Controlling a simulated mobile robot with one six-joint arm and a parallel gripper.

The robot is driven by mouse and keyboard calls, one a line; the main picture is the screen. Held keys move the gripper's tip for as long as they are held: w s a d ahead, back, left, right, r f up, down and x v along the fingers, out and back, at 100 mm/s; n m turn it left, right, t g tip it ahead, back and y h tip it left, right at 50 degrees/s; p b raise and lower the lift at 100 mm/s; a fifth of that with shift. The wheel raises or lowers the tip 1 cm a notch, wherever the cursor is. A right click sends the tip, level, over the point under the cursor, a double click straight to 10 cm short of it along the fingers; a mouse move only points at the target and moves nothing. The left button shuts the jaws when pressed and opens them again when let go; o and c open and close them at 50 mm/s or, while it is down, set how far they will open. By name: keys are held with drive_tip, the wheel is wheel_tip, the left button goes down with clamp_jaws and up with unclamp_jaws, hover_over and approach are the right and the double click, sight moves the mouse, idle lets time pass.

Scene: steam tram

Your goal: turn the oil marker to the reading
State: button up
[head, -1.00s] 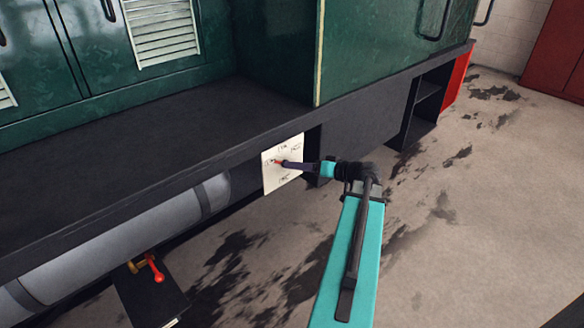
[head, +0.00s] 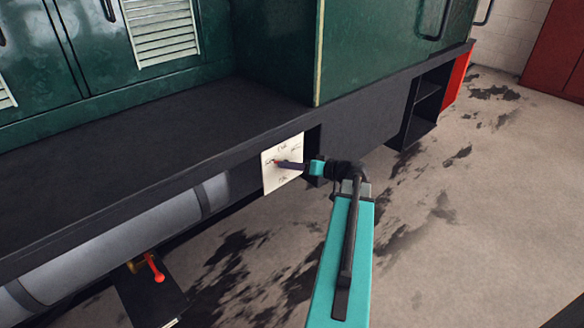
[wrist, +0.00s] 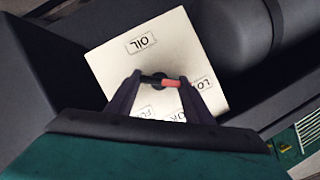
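The oil marker (wrist: 161,80) is a short black pointer with a red tip on a white plate (wrist: 110,70). In the wrist view it lies across the middle, red tip to the right, near a partly hidden label starting "LO". An upside-down OIL label (wrist: 141,43) is above it; other labels are partly behind my fingers. My gripper (wrist: 160,79) is open, one dark fingertip near each end of the marker; I cannot tell if they touch it. In the head view the plate (head: 270,180) is on the black side beam, with my gripper (head: 278,163) before it.
The black running board (head: 120,170) and green body (head: 280,50) are above and behind the plate. A grey cylinder (head: 130,235) runs below left, near a red-handled valve (head: 154,268). The stained floor to the right is open.

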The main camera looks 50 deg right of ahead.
drive_tip(key=shift+m+y, duration=0.3)
drive_tip(key=m+t+y, duration=0.1)
drive_tip(key=m, duration=0.1)
drive_tip(key=m+t+y, duration=0.1)
drive_tip(key=m, duration=0.2)
drive_tip(key=m+t, duration=0.1)
drive_tip(key=m, duration=0.2)
drive_tip(key=shift+d+f+y+b, duration=0.2)
drive_tip(key=shift+f+y+b, duration=0.1)
drive_tip(key=shift+y+b, duration=0.1)
idle(0.4)
drive_tip(key=o, duration=1)
drive_tip(key=shift+o, duration=0.2)
drive_tip(key=shift+s, duration=0.15)
